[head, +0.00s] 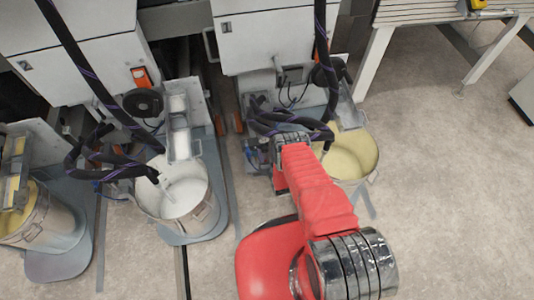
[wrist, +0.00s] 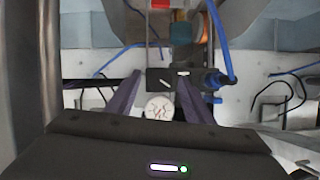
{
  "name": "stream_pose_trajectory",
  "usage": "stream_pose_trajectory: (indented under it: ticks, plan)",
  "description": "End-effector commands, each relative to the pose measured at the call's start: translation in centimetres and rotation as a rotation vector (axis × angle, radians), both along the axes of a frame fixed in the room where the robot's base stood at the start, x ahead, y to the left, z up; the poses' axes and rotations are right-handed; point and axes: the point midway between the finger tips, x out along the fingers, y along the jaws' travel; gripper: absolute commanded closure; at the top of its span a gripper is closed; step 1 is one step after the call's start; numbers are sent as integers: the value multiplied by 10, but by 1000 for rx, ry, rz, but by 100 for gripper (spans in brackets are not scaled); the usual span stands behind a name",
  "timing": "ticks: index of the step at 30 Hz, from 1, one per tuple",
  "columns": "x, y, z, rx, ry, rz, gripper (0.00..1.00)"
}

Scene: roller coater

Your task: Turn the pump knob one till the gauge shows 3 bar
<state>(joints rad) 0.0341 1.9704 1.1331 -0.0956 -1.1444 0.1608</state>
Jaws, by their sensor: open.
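In the wrist view my gripper (wrist: 160,92) is open, with one dark purple finger on each side. Between and just beyond the fingers is a small black block with a pale mark, which looks like the pump knob (wrist: 164,79). Right below it is a round white gauge (wrist: 159,107) with red marks; its reading is too small to tell. I cannot tell whether the fingers touch the knob. In the head view my red arm reaches toward the pump by the yellow bucket, and it hides the gripper, knob and gauge.
Blue hoses (wrist: 222,45) and a blue fitting (wrist: 213,80) sit close to the right finger. A bucket of yellow liquid (head: 353,155) stands right of my arm, and a bucket of white liquid (head: 182,197) stands left. Black hoses (head: 325,60) hang nearby.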

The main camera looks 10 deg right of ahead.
Motion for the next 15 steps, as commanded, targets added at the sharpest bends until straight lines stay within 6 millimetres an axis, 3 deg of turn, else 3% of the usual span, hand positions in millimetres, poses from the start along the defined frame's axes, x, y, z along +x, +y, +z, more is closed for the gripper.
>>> stream_pose_trajectory:
  ticks: [3, 15]
  plan:
    - [0, 0, 0, 0, 0, 0, 53]
    - [0, 0, 0, 0, 0, 0, 81]
